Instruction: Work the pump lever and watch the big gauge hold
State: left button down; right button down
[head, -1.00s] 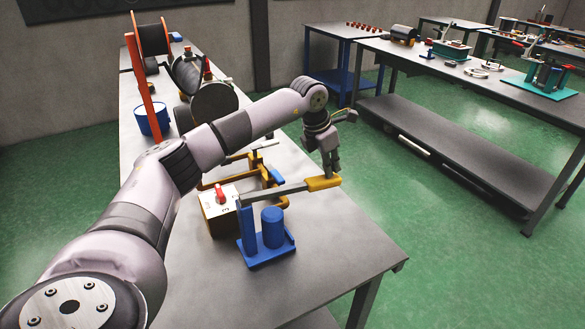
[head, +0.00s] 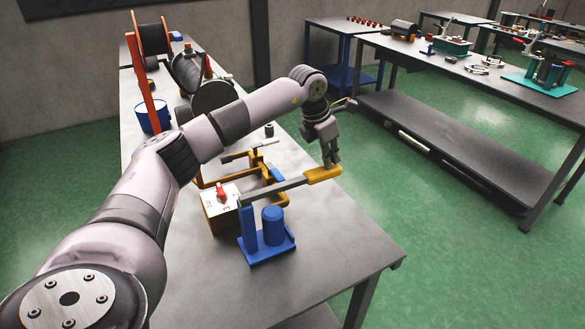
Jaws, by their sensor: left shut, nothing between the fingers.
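A blue hand pump (head: 266,250) stands near the front of the grey table, with an upright cylinder on its base. Its grey pump lever (head: 285,190) runs up to the right from the blue post and ends in a yellow handle (head: 322,174). My left gripper (head: 330,163) points down with its fingers shut and empty, its tips at the yellow handle; I cannot tell if they touch it. A large grey disc (head: 213,97) stands behind my left arm; no dial face shows, so I cannot tell whether it is the big gauge. My right gripper is not in view.
A box with a red knob (head: 221,194) and yellow clamp-like frames (head: 268,172) stand close behind the pump. A blue-and-white drum (head: 152,117) and an orange reel stand (head: 150,75) are farther back. The table's front right is clear.

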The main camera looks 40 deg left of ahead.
pick_arm(q)
jog(key=shift+p+v, duration=0.85)
jog(key=shift+v, duration=0.6)
jog(key=shift+w+r, duration=0.15)
jog(key=shift+r, duration=0.05)
jog(key=shift+r+p, duration=0.35)
jog(key=shift+r, duration=0.1)
jog(key=shift+p+v, duration=0.5)
jog(key=shift+v, duration=0.4)
jog(key=p+v, duration=0.3)
jog(key=v, duration=0.2)
jog(key=shift+s, duration=0.2)
jog(key=shift+f, duration=0.15)
